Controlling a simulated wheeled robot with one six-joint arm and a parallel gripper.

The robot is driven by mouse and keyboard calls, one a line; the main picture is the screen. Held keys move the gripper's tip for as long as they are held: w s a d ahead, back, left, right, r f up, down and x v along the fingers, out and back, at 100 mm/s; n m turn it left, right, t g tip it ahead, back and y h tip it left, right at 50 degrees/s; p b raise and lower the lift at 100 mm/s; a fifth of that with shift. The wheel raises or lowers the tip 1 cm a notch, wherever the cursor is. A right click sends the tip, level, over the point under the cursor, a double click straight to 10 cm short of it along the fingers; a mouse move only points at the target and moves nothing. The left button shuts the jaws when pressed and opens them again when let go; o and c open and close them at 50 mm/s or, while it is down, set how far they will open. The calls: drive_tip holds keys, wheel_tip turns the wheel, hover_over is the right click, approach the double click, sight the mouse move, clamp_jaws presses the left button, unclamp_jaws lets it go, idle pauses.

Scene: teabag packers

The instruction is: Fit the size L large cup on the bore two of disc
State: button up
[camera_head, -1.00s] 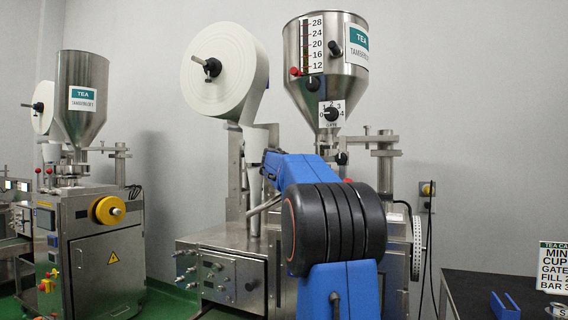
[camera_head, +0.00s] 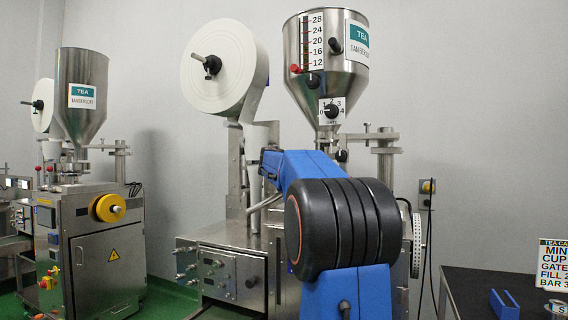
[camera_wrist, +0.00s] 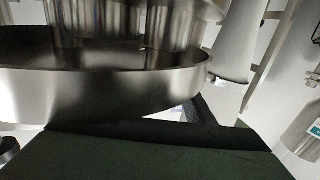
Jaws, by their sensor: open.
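In the wrist view, a round steel part with a raised rim (camera_wrist: 110,92), perhaps the disc's housing, fills the left and middle at close range. Upright shiny steel cylinders (camera_wrist: 150,22) rise behind its rim; I cannot tell whether they are cups. A dark slab, seemingly part of my gripper (camera_wrist: 150,155), lies just below the rim; any contact is unclear. My gripper is open, with nothing seen held in it. In the head view my arm hides the gripper and the middle of the machine. No size L cup or bore two can be made out.
The near tea machine has a steel hopper (camera_head: 326,75), a gate dial (camera_head: 331,111) and a white paper roll (camera_head: 225,68). A dark table (camera_head: 460,288) at right holds a blue block (camera_head: 504,303), a sign (camera_head: 554,264) and a partly visible part marked S (camera_head: 559,309). Another machine (camera_head: 100,245) stands left.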

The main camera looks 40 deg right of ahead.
drive_tip(key=v, duration=1.4)
drive_tip(key=shift+s+a, duration=0.1)
drive_tip(key=shift+a, duration=0.05)
